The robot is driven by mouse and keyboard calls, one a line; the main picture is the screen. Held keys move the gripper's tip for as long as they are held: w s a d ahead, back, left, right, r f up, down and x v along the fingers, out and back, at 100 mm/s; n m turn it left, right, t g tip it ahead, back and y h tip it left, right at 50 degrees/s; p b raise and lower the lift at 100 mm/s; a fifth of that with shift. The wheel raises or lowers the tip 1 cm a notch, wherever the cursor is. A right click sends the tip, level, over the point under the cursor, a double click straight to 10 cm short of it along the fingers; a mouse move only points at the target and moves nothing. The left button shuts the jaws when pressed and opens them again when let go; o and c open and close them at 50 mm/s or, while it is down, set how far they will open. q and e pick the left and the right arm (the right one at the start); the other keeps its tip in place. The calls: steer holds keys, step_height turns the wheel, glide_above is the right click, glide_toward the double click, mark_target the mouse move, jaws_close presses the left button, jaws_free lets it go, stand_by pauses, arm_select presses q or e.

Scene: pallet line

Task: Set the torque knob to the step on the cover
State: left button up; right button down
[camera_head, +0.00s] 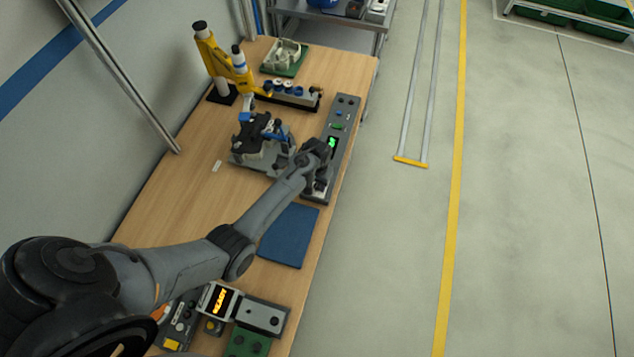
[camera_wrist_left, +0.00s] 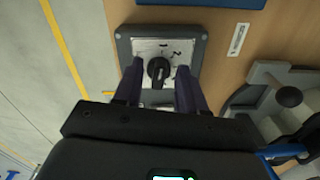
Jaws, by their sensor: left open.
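The plate sits at the end of a long grey control box (camera_head: 345,112). My left gripper (camera_wrist_left: 159,76) is open, with one dark finger on each side of the knob; I cannot tell whether they touch it. In the head view my left gripper (camera_head: 319,180) is over the near end of the box and hides most of the knob. A dark part sits in a grey fixture (camera_head: 240,158) left of the box; no step marking is readable on it.
A blue mat (camera_head: 289,236) lies on the wooden table near the box. A yellow tool arm (camera_head: 214,52), a rack of small parts (camera_head: 293,96) and a green tray (camera_head: 288,70) stand farther back. A display reading READY (camera_head: 219,299) is at the front.

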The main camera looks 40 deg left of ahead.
arm_select(q)
jaws_close()
steer(key=shift+r, duration=0.1)
stand_by(0.3)
